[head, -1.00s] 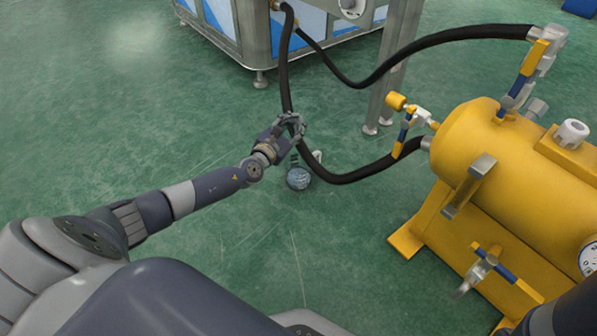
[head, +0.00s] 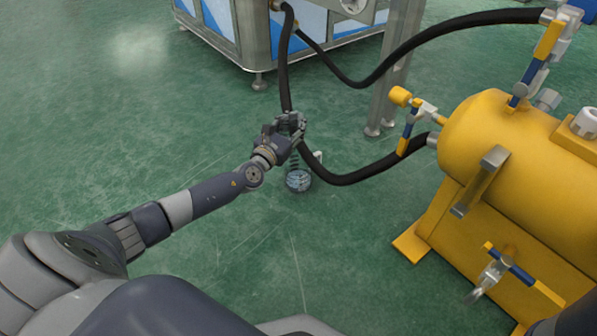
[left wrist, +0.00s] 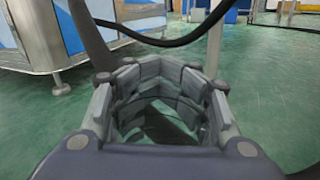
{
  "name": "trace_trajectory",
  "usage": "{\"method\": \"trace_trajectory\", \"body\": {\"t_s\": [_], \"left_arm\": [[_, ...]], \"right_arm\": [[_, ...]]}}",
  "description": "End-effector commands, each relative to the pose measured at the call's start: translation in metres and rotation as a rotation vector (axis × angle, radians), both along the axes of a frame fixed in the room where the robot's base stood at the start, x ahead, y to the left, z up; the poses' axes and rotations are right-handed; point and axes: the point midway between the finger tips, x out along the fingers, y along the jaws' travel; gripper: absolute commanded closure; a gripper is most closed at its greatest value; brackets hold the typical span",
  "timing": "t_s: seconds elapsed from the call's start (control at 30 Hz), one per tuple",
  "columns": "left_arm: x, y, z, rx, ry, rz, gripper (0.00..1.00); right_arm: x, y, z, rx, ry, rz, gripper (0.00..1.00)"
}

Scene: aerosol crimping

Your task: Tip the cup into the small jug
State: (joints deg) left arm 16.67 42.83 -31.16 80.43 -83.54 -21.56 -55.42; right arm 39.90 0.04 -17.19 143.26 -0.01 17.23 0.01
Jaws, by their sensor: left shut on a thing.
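The small jug (head: 298,181) is a round vessel with bluish-grey, mottled contents, standing low in the middle of the head view. A small pale part shows at its upper right. My left gripper (head: 291,124) is above it, tilted, with a dark ribbed shape between the two. In the left wrist view the fingers of my left gripper (left wrist: 165,100) close around a see-through, cup-like thing (left wrist: 172,113), mostly hidden by the fingers. Its contents cannot be made out.
A yellow tank (head: 535,165) with valves stands at the right. A black hose (head: 365,178) runs from it, curving close to the jug's right side. A steel-framed machine (head: 250,42) stands behind. The green floor (head: 120,130) is clear at the left.

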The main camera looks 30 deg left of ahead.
Motion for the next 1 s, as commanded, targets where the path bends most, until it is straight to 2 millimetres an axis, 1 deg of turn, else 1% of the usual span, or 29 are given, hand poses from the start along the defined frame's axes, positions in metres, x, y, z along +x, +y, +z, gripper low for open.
{"method": "trace_trajectory", "body": {"t_s": [0.17, 0.5, 1.0], "left_arm": [[0.001, 0.000, 0.002, -0.049, -0.017, 0.000, 0.94], [0.001, 0.000, 0.004, -0.050, -0.017, 0.000, 0.94], [0.001, 0.000, 0.044, -0.048, -0.017, -0.001, 0.94]], "right_arm": [[0.000, 0.000, 0.002, -0.001, 0.000, -0.001, 0.66], [0.000, 0.000, 0.005, 0.000, -0.002, -0.001, 0.66], [-0.001, 0.000, 0.041, 0.000, -0.003, -0.001, 0.66]]}}
